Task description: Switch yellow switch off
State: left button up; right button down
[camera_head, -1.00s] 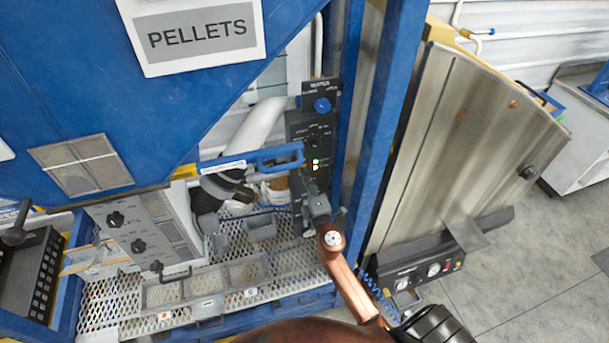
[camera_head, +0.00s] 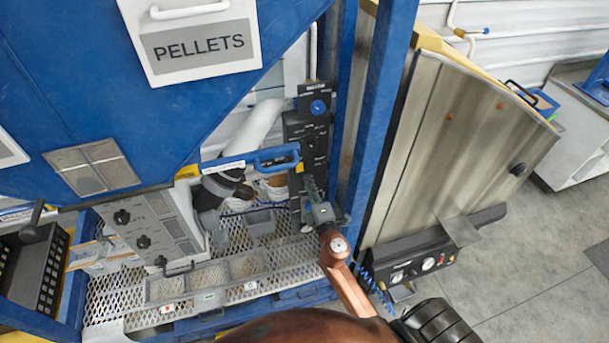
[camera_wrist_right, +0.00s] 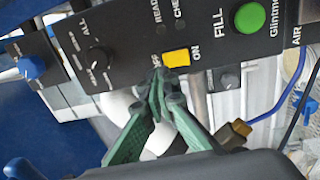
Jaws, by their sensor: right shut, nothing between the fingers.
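The yellow switch (camera_wrist_right: 176,58) sits on a black control panel (camera_wrist_right: 130,32) in the right wrist view, between the printed words OFF and ON. My right gripper (camera_wrist_right: 158,78) has its green fingers together and empty. Its tips are just below the switch, near the OFF side; I cannot tell whether they touch it. In the head view the right gripper (camera_head: 309,184) is in front of the lower part of the upright black panel (camera_head: 304,128) and covers some of it. The switch is hard to make out there. My left gripper is not in view.
A mesh shelf (camera_head: 110,300) lies below.

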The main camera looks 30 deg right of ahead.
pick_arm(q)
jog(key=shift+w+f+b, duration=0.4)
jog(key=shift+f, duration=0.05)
pick_arm(e)
jog(key=v, duration=0.7)
jog(key=shift+a+r, duration=0.35)
jog(key=shift+r, duration=0.25)
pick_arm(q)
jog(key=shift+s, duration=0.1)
pick_arm(e)
jog(key=shift+s, duration=0.15)
